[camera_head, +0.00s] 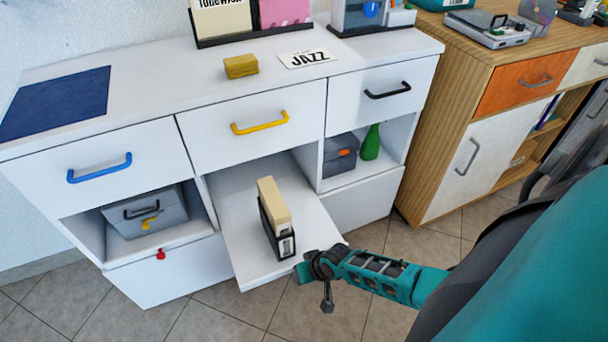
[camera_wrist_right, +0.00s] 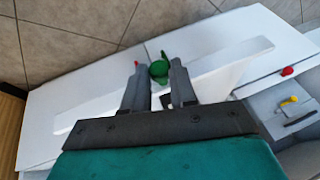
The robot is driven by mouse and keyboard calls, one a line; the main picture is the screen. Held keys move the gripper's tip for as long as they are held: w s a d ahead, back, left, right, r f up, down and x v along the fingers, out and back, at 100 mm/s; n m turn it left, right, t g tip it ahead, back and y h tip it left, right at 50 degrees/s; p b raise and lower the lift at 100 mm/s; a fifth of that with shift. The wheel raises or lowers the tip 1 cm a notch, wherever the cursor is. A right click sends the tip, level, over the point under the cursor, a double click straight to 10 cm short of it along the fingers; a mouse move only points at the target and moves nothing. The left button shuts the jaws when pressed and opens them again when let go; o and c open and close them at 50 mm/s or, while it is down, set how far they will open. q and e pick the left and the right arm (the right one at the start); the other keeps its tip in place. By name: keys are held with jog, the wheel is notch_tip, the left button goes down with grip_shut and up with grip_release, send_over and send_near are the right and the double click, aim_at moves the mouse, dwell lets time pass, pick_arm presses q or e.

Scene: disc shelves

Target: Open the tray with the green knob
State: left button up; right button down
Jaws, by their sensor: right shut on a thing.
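The green knob (camera_wrist_right: 158,68) sits between the fingertips of my right gripper (camera_wrist_right: 156,72) in the right wrist view. The right gripper is shut on it. In the head view the knob is hidden, and my right gripper (camera_head: 318,266) is at the front edge of a white tray (camera_head: 240,210). This tray stands out from the middle compartment of the white cabinet, below the drawer with the yellow handle (camera_head: 260,123). A black holder with a cream item (camera_head: 273,205) stands upright on the tray. My left gripper is in neither view.
A red knob (camera_head: 160,254) is on the left lower front; a grey box (camera_head: 145,212) sits in the compartment above. A green bottle (camera_head: 371,143) is in the right compartment. A wooden cabinet (camera_head: 450,100) stands to the right. Tiled floor (camera_head: 215,315) in front is clear.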

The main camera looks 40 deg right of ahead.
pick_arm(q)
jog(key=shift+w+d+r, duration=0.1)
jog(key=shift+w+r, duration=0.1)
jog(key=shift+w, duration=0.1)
pick_arm(e)
jog(key=c, duration=0.9)
grip_release()
pick_arm(q)
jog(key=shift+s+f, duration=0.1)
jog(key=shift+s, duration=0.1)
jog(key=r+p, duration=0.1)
jog(key=p, duration=0.1)
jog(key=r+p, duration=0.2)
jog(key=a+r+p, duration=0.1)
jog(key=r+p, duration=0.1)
jog(key=p, duration=0.1)
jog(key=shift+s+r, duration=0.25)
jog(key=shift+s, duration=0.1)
pick_arm(e)
jog(key=v, duration=1.3)
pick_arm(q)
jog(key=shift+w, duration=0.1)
pick_arm(e)
jog(key=shift+w+a, duration=0.1)
